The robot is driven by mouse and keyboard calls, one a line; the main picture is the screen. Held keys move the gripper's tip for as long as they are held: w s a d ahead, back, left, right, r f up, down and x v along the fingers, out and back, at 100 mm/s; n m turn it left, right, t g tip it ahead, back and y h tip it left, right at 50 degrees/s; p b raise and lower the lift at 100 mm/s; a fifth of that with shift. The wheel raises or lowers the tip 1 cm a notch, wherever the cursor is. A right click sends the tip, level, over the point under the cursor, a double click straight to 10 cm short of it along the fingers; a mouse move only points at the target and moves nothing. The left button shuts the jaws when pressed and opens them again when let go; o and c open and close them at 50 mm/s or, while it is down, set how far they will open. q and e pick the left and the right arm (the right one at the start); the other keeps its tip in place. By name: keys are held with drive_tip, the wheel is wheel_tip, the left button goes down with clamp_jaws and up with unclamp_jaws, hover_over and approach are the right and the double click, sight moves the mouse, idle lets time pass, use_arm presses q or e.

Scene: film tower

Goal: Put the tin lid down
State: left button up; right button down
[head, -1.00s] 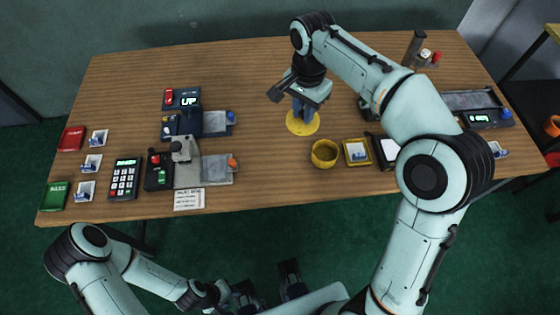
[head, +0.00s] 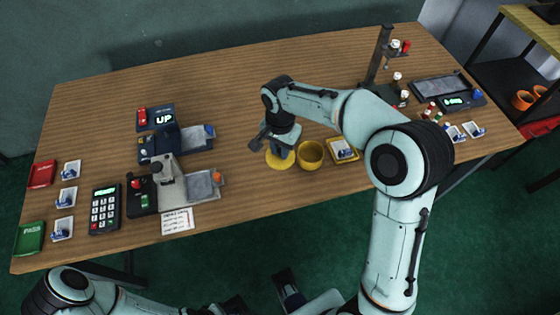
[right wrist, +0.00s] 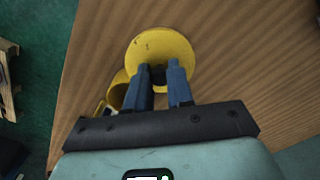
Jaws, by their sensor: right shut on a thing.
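The tin lid (head: 272,162) is a flat yellow disc just left of the open yellow tin (head: 311,155). My right gripper (head: 282,150) points down over the lid, its blue fingers shut on the lid's middle. In the right wrist view the lid (right wrist: 160,43) lies flat beyond the fingertips (right wrist: 160,74), which pinch a small dark part, and the tin (right wrist: 117,90) is partly hidden behind a finger. I cannot tell whether the lid touches the table. My left arm shows at the bottom left; its gripper is out of the picture.
The wooden table (head: 225,85) is clear behind the lid. A yellow tray (head: 343,150) stands right of the tin. Left are a dark device (head: 175,143), a grey-plated device (head: 190,188), a keypad (head: 105,209) and a paper note (head: 177,221). A stand (head: 379,65) rises at the back right.

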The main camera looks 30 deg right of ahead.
sight(280, 155)
drive_tip(key=shift+f+b, duration=0.35)
drive_tip(key=shift+f, duration=2.85)
drive_tip(key=shift+f, duration=0.2)
drive_tip(key=c, duration=1)
unclamp_jaws()
drive_tip(key=shift+r, duration=0.1)
drive_tip(key=shift+r, duration=0.3)
wheel_tip(280, 155, up, 12)
drive_tip(key=shift+f+p, duration=0.15)
drive_tip(key=shift+p, duration=0.7)
